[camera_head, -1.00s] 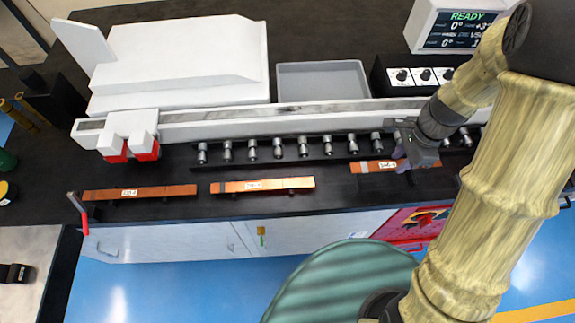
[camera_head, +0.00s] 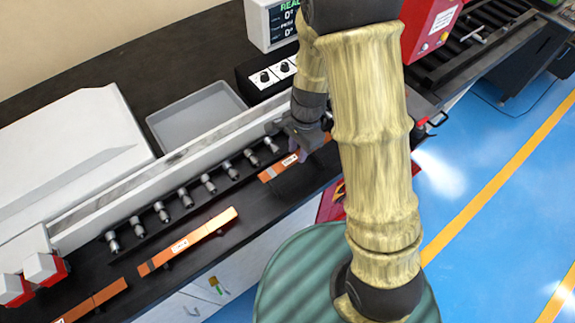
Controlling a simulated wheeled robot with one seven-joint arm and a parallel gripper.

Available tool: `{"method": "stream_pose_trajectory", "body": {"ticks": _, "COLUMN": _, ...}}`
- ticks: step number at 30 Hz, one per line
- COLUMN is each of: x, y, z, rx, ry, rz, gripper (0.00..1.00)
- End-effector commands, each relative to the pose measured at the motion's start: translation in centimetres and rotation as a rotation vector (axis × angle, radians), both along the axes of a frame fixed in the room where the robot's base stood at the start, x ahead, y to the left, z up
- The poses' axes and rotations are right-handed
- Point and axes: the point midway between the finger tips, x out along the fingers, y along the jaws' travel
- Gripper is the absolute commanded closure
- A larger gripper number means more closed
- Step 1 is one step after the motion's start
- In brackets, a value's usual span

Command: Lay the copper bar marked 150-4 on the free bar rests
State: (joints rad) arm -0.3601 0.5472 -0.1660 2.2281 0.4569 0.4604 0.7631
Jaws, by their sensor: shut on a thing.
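My gripper (camera_head: 303,150), partly hidden by my arm, is shut on a labelled copper bar (camera_head: 271,174) at the right of the bench's front strip. The bar's far end runs behind my arm. Its label is too small to read surely. How far it stands above the bench cannot be told. A second copper bar (camera_head: 212,228) with a white label lies along the front strip to the left. A third copper bar (camera_head: 97,298) lies further left, partly cut off by the picture's bottom edge. I cannot make out free bar rests clearly.
A red machine (camera_head: 432,30) stands at the right. Blue floor is open at right.

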Motion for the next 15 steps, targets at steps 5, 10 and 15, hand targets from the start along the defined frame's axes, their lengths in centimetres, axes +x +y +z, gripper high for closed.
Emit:
{"method": "stream_pose_trajectory", "body": {"ticks": 5, "x": -0.1, "y": -0.1, "z": -2.9, "rx": -0.001, "ry": 0.005, "rz": -0.002, "gripper": 1.0}}
{"method": "stream_pose_trajectory", "body": {"ticks": 10, "x": 0.1, "y": -0.1, "z": -3.7, "rx": -0.001, "ry": -0.001, "rz": -0.004, "gripper": 1.0}}
{"method": "stream_pose_trajectory", "body": {"ticks": 15, "x": 0.1, "y": -0.3, "z": -3.7, "rx": -0.001, "ry": -0.001, "rz": -0.006, "gripper": 1.0}}
